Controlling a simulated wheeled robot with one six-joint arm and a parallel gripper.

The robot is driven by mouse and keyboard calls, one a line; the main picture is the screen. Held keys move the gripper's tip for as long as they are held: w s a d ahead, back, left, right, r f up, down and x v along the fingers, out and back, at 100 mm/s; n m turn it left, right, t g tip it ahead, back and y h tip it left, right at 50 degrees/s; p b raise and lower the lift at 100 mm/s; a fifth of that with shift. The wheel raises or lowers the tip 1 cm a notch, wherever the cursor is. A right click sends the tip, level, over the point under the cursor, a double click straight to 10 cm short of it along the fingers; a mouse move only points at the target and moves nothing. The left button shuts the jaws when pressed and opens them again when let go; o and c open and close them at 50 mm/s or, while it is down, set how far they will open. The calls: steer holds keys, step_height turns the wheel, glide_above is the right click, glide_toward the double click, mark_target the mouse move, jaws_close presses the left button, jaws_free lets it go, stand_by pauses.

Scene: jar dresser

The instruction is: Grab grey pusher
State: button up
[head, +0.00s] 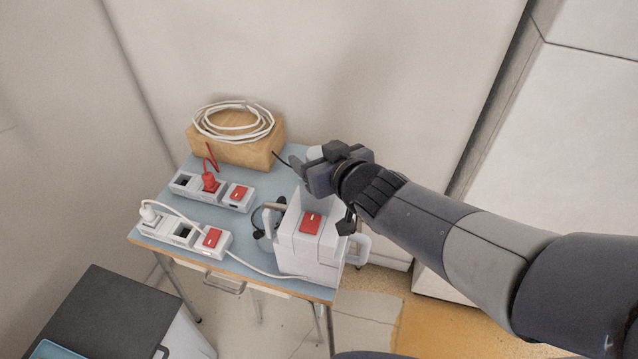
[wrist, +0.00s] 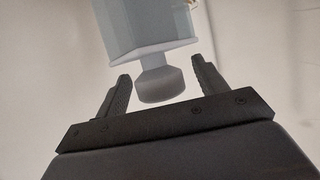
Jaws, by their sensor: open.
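The grey pusher (wrist: 160,86) shows in the wrist view as a rounded grey knob with a pale flange and a bluish-grey body above it in the picture. My gripper (wrist: 161,69) is open, with one dark finger on each side of the knob and a visible gap at both sides. In the head view my gripper (head: 308,178) is over the top of a white appliance (head: 300,240) with a red switch, at the table's right end. There the gripper and wrist hide most of the pusher.
The blue-topped table (head: 262,262) also holds two power strips, a rear one (head: 224,198) with a red plug and a front one (head: 195,246) with a white plug. A coiled white cable (head: 235,124) lies on a wooden block (head: 235,152) at the back. Walls stand close behind.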

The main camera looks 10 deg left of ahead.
steer(key=shift+w+a+f, duration=0.25)
steer(key=shift+w+a, duration=0.2)
steer(key=shift+w, duration=0.05)
steer(key=c, duration=1.4)
